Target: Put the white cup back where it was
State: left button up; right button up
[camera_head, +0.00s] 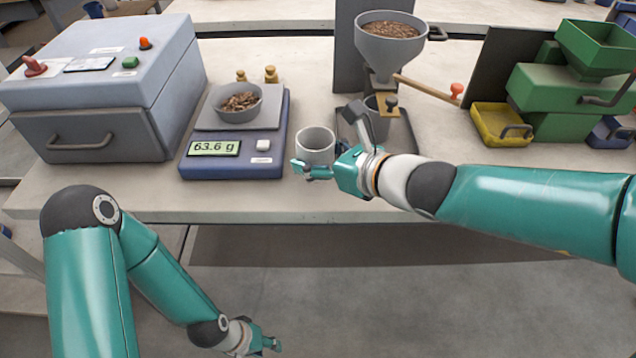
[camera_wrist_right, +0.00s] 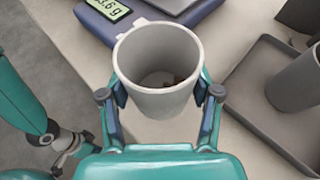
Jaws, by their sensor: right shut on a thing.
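The white cup (camera_head: 315,143) is upright at the front of the bench, just right of the scale. My right gripper (camera_head: 326,168) is shut on it, one finger on each side. In the right wrist view the cup (camera_wrist_right: 158,65) sits between the two fingers of my right gripper (camera_wrist_right: 160,100), with a few brown bits at its bottom. I cannot tell whether the cup touches the bench. My left gripper (camera_head: 268,343) hangs low in front of the bench, away from the cup; its fingers are too small to read.
The scale (camera_head: 213,167) reads 63.6 g and carries a grey bowl (camera_head: 237,100) of pellets. A hopper (camera_head: 386,50) stands over a grey cup (camera_head: 378,120) on a dark tray (camera_wrist_right: 262,115). A yellow bin (camera_head: 500,127) and a green machine (camera_head: 545,90) are at right, a grey box machine (camera_head: 110,75) at left.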

notch_tip(320, 180, down, 4)
jog(key=shift+f+b, duration=0.25)
jog(key=shift+b, duration=0.85)
jog(key=o, duration=1.2)
jog(key=shift+r, duration=0.1)
jog(key=p+v, duration=0.3)
jog(key=v, duration=0.9)
jog(key=shift+p, duration=0.35)
